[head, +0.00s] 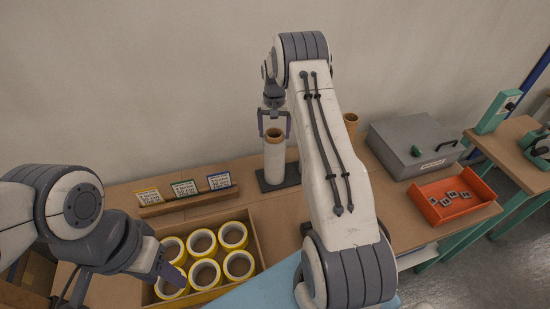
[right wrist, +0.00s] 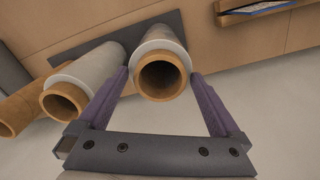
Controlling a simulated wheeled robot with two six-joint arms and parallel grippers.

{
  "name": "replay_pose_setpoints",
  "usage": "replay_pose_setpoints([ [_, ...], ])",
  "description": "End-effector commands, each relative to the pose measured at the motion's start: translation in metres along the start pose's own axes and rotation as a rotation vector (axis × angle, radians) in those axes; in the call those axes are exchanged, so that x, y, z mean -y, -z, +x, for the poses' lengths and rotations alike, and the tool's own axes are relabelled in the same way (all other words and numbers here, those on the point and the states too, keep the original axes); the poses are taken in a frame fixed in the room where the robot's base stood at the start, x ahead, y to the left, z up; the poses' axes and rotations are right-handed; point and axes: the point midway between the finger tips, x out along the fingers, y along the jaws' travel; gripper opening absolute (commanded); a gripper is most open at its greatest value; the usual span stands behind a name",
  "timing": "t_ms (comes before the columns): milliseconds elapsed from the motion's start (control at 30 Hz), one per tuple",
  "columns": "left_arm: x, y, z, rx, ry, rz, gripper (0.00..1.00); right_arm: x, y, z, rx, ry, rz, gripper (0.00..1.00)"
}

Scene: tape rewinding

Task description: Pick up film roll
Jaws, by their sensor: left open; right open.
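A white film roll with a brown core (head: 275,160) stands upright on a dark base plate (head: 267,184) at the back of the table. My right gripper (head: 274,122) is open just above its top end. In the right wrist view, the open jaws lie to either side of this film roll's end (right wrist: 161,50), with nothing clamped. A second white film roll (right wrist: 88,77) stands beside it, outside the left finger; my right arm mostly hides this area in the head view. My left gripper (head: 164,262) is open above the box of yellow tape rolls.
A wooden box (head: 256,238) holds several yellow tape rolls (head: 203,242). Labelled cards (head: 184,188) stand behind it. A bare brown tube (right wrist: 18,112) is beside the film rolls. A grey case (head: 408,142) and a red tray (head: 428,190) are at the right.

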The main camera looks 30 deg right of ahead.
Motion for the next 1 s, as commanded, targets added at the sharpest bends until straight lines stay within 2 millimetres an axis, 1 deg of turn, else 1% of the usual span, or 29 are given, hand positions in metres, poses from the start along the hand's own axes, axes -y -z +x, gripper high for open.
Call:
replay_pose_setpoints([
  [33, 0.0, 0.0, 0.0, 0.0, 0.0, 0.0, 0.5, 0.0, 0.0, 0.0, 0.0, 0.0, 0.0, 0.89],
  [67, 0.0, 0.0, 0.0, 0.0, 0.0, 0.0, 0.5, 0.0, 0.0, 0.0, 0.0, 0.0, 0.0, 0.77],
  [100, 0.0, 0.0, 0.0, 0.0, 0.0, 0.0, 0.5, 0.0, 0.0, 0.0, 0.0, 0.0, 0.0, 0.62],
  [167, 0.0, 0.0, 0.0, 0.0, 0.0, 0.0, 0.5, 0.0, 0.0, 0.0, 0.0, 0.0, 0.0, 0.39],
  [200, 0.0, 0.0, 0.0, 0.0, 0.0, 0.0, 0.5, 0.0, 0.0, 0.0, 0.0, 0.0, 0.0, 0.23],
  [267, 0.0, 0.0, 0.0, 0.0, 0.0, 0.0, 0.5, 0.0, 0.0, 0.0, 0.0, 0.0, 0.0, 0.01],
  [667, 0.0, 0.0, 0.002, 0.0, 0.0, 0.0, 0.5, 0.0, 0.001, -0.004, -0.004, 0.001, 0.0, 0.0],
  [867, 0.001, -0.001, 0.011, 0.0, 0.0, -0.002, 0.5, 0.001, 0.001, -0.018, -0.005, 0.001, 0.0, 0.0],
  [1000, 0.001, -0.001, 0.018, 0.0, 0.0, -0.003, 0.5, 0.001, 0.001, -0.031, -0.005, 0.001, 0.0, 0.0],
])
